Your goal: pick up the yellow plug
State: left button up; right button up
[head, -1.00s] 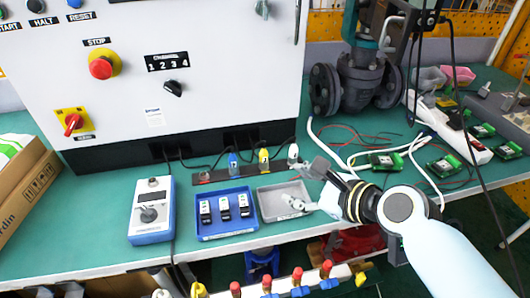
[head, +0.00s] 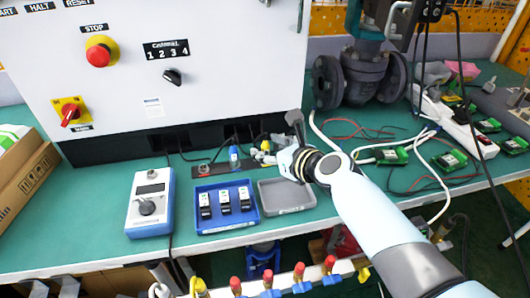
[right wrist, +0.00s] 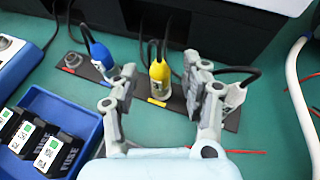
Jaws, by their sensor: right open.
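The yellow plug (right wrist: 159,80) stands upright on the dark strip (right wrist: 100,72), with a black cable from its top. In the right wrist view it shows between the fingers of my right gripper (right wrist: 160,88), which is open and empty. I cannot tell how far apart plug and fingers are. In the head view my right gripper (head: 275,145) is at the strip and largely hides the yellow plug. The blue plug (right wrist: 100,54) stands just left of the fingers. A white plug (right wrist: 231,98) is just right of them. My left gripper is out of view.
A blue tray (head: 226,231) with several small black-and-white modules and an empty grey tray (head: 286,197) lie in front of the strip. A grey-blue control box (head: 149,203) stands left. The large cabinet (head: 215,70) rises close behind the plugs. A white cable (right wrist: 302,95) runs at right.

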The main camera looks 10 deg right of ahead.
jog(key=shift+w+a+f, duration=0.1)
jog(key=shift+w+f, duration=0.1)
jog(key=shift+w, duration=0.15)
jog(key=shift+c, duration=0.4)
grip_shut()
